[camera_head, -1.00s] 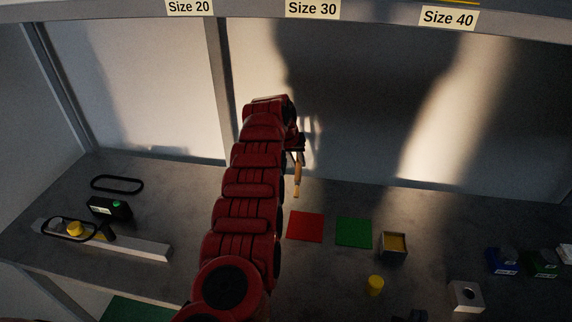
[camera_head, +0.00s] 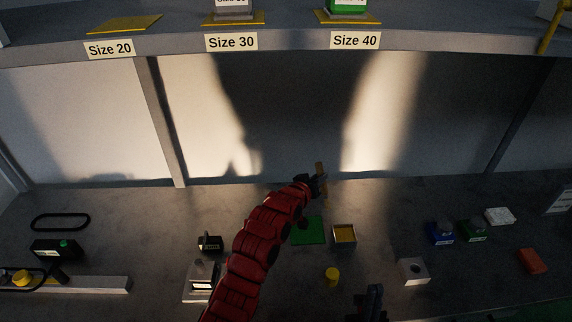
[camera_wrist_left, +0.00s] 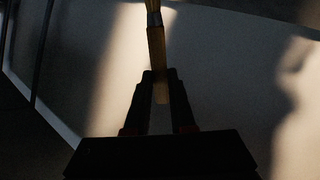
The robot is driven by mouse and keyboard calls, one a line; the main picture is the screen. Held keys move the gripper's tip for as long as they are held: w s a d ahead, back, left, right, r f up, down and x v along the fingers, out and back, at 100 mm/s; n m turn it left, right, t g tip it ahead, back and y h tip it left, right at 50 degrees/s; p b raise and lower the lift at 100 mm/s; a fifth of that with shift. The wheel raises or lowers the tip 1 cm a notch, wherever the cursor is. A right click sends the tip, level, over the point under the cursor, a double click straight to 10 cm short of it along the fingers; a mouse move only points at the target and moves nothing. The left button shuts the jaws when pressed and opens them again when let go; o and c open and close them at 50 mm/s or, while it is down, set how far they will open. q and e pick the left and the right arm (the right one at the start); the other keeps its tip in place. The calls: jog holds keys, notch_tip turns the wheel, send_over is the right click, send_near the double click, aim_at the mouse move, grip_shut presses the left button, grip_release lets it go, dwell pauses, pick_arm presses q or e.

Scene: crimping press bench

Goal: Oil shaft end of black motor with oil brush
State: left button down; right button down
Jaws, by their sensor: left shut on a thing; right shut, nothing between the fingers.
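My left gripper (camera_head: 319,186) is shut on the oil brush (camera_head: 320,169), raised above the back of the bench near the back wall. In the left wrist view the brush's wooden handle (camera_wrist_left: 156,50) stands between the fingers of the left gripper (camera_wrist_left: 160,88). A small black block with a white label (camera_head: 210,243), which may be the black motor, stands left of my left arm. A black box with a green top (camera_head: 55,249) lies at the far left; I cannot tell which is the motor. No shaft end is clear. My right gripper (camera_head: 370,301) is shut and empty at the bottom.
An open box with yellow inside (camera_head: 344,235) stands beside a green mat (camera_head: 312,236). A yellow cylinder (camera_head: 332,277), a pale block with a hole (camera_head: 413,271), blue (camera_head: 440,234) and green (camera_head: 473,231) blocks stand on the right. A labelled shelf (camera_head: 290,40) overhangs the back.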

pick_arm(q)
jog(key=s+d+r+m+h, duration=0.1)
jog(key=s+d+r+h, duration=0.1)
jog(key=s+d, duration=0.3)
notch_tip(320, 180, down, 9)
jog(key=s+b, duration=0.1)
jog(key=b, duration=0.3)
jog(key=shift+s+a+t, duration=0.2)
jog(key=shift+s+t, duration=0.1)
jog(key=shift+s, duration=0.05)
jog(key=shift+r, duration=0.15)
dwell(1.0)
notch_tip(320, 180, up, 5)
jog(key=shift+r+p, duration=0.2)
jog(key=shift+p, duration=0.55)
dwell(0.8)
